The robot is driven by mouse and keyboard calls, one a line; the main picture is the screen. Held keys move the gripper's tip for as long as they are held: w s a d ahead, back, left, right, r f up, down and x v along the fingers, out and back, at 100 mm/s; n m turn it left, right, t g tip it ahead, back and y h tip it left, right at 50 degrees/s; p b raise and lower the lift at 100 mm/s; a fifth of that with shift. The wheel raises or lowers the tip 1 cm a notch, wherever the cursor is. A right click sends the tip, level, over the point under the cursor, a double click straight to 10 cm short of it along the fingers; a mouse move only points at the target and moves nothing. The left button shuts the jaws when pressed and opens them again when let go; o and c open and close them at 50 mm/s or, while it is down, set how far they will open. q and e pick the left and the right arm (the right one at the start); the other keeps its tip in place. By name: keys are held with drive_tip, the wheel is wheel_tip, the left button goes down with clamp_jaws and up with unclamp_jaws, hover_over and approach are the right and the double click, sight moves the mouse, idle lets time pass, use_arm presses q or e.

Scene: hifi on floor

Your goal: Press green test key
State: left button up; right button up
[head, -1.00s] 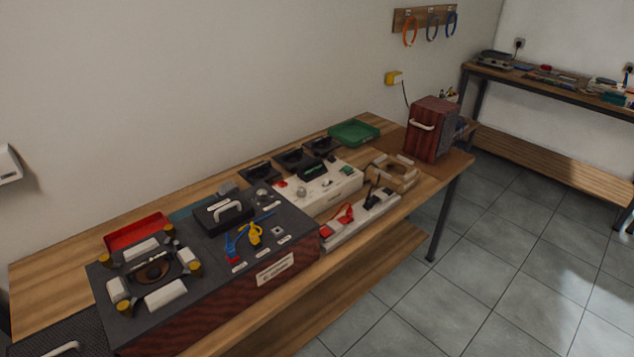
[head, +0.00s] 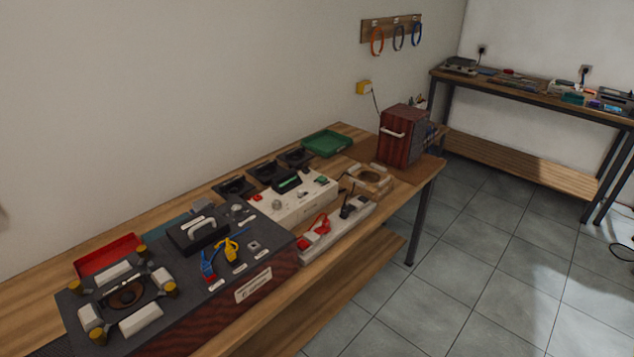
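A white test unit (head: 300,205) stands on the wooden bench, just right of the large dark speaker cabinet. A small green key (head: 321,180) sits on its top near the right end. A dark block with a green strip (head: 288,184) stands on the unit's top, left of the green key. A red key (head: 256,197) and a round grey knob (head: 277,204) are toward its left end. Nothing covers the green key. Neither of my grippers is in view.
The speaker cabinet (head: 255,295) lies on the bench (head: 30,290) with blue and yellow clips on top. A power strip (head: 335,235) lies along the front edge. The tiled floor in front is clear.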

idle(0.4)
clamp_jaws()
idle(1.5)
